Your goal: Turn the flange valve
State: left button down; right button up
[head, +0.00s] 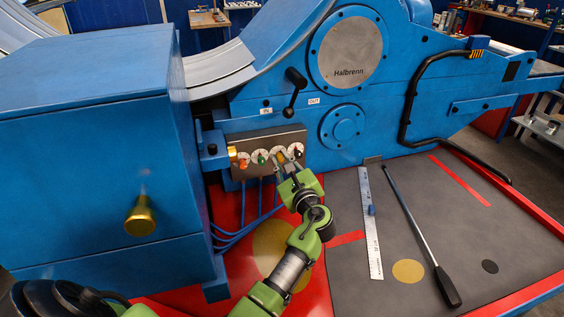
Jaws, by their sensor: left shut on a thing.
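A grey valve panel (257,143) sits low on the blue machine, with several small valve handles on round white dials in a row. An orange handle (243,163) is at the left, then a green handle (262,158), and a dark red one (297,153) at the right. My left gripper (284,161) reaches the panel from below and is shut on the third handle from the left, which its fingers largely hide. The panel's labels are too small to read, so I cannot tell which handle is the flange valve. My right gripper is not in view.
A blue cabinet with a brass knob (141,216) stands close on the left. A black lever (294,92) juts out above the panel. Blue hoses (241,222) hang below it. A ruler (370,222) and a long black-handled tool (423,235) lie on the dark mat (460,215) at right.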

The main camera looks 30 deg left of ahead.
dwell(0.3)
pick_arm(q)
jog(key=c, duration=2)
grip_release()
jog(key=shift+o, duration=0.2)
jog(key=v, duration=1.2)
